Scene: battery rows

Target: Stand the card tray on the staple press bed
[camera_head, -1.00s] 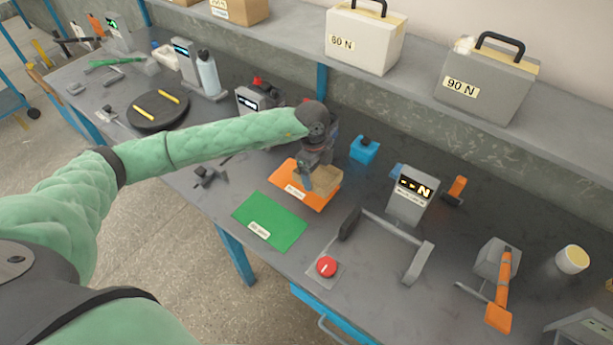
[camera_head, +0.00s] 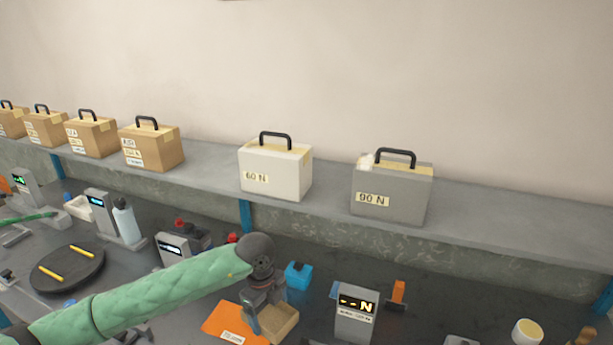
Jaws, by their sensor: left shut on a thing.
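My left gripper (camera_head: 262,309) points down over the bench at the lower middle and is shut on a small tan tray-like block (camera_head: 280,324), which I take to be the card tray. The block is at the right edge of an orange mat (camera_head: 222,322); I cannot tell whether it touches the mat or is held just above it. The staple press bed cannot be made out for sure. A brownish-orange lever top (camera_head: 587,336) shows at the lower right, its base cut off by the frame. My right gripper is not in view.
A grey display unit reading "--N" (camera_head: 355,315) stands right of the block, and a blue box (camera_head: 298,276) behind it. A white cup (camera_head: 526,332) stands further right. The shelf behind holds a white "60 N" case (camera_head: 275,172) and a grey "90 N" case (camera_head: 392,193).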

